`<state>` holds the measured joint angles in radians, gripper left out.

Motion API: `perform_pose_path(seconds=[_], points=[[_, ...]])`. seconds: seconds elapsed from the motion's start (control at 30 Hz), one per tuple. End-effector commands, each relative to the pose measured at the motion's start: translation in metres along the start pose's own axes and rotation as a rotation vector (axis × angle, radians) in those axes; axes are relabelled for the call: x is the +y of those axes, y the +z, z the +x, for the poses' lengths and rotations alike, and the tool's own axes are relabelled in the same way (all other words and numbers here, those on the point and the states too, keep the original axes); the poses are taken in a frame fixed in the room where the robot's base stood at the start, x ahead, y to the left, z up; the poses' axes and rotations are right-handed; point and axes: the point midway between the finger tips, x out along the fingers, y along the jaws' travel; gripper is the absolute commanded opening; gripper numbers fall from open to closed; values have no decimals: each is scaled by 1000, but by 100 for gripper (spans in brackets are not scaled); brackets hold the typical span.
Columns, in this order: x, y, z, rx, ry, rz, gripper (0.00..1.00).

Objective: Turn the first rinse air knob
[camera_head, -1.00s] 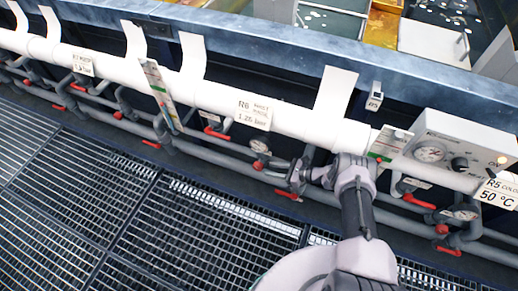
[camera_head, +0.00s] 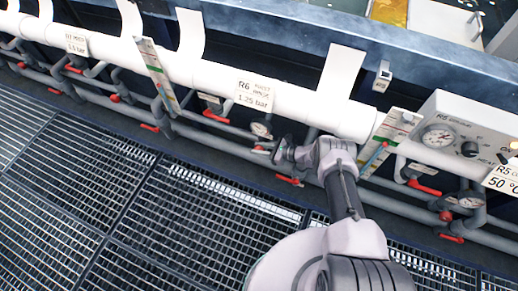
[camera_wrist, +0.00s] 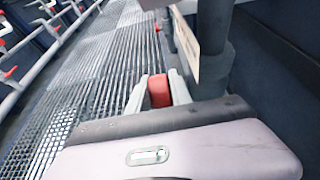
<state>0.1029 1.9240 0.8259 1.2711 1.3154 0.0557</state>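The label reading R6 (camera_head: 253,95) hangs on the white pipe and appears to show 1.35 bar. A round gauge (camera_head: 261,129) sits below it. A red lever handle (camera_head: 263,148) on the grey piping lies just left of my gripper (camera_head: 280,151). In the wrist view a red block-like part (camera_wrist: 159,91), probably that handle, stands between the two pale fingers of my gripper (camera_wrist: 159,86). The red part nearly fills the gap; whether the fingers press on it cannot be told. No knob clearly marked first rinse air can be read.
A grey box (camera_head: 465,135) with a gauge and black knob stands at the right. Several other red levers, such as one (camera_head: 290,181) below my gripper, line the pipes. A grated walkway (camera_head: 130,205) lies open in front.

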Motion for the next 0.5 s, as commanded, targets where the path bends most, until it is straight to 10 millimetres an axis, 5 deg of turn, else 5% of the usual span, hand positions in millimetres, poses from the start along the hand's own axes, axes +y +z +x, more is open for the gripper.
perform_pose_path(seconds=[0.5], points=[[1,2,3,277,1,0,0]])
